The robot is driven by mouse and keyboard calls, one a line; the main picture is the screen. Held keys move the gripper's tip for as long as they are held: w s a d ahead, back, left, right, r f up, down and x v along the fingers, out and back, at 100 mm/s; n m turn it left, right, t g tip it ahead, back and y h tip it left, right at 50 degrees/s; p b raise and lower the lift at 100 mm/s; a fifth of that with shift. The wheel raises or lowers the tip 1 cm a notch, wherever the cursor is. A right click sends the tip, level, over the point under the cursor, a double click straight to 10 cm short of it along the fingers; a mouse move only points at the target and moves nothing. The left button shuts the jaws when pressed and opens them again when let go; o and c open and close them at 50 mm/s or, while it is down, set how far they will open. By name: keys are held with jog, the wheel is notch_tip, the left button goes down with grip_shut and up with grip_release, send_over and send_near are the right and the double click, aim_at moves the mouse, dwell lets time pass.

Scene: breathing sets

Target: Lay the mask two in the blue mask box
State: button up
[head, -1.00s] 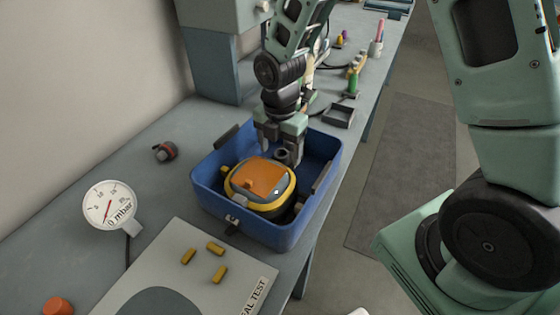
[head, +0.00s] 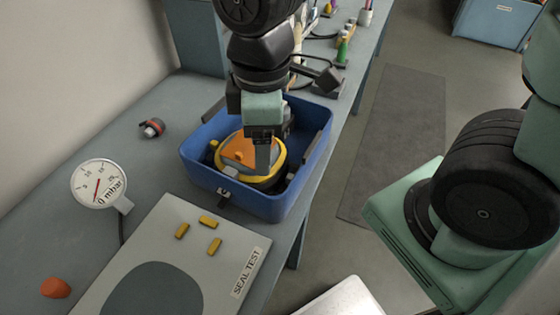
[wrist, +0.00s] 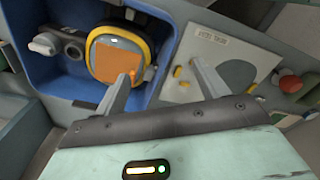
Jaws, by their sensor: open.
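The mask (head: 240,152), with a yellow rim and an orange patch, lies in the open blue mask box (head: 262,207). My gripper (head: 263,152) hangs low over the box at the mask, and its near finger overlaps the mask in the head view. In the wrist view my gripper (wrist: 160,70) is open with nothing between its fingers. There the left finger overlaps the lower edge of the mask (wrist: 106,62) and the right finger overlaps the seal test board. I cannot tell whether a finger touches the mask. My gripper hides the far part of the box.
A seal test board (head: 165,222) with several yellow blocks lies in front of the box. A dial gauge (head: 98,184), a small dark and red part (head: 152,127) and an orange knob (head: 55,288) are on the left. Bottles stand on the bench behind.

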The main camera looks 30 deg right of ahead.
jog(key=s+m, duration=0.5)
jog(key=s, duration=0.2)
jog(key=shift+a+r, duration=0.35)
jog(key=shift+r, duration=0.05)
dwell(0.7)
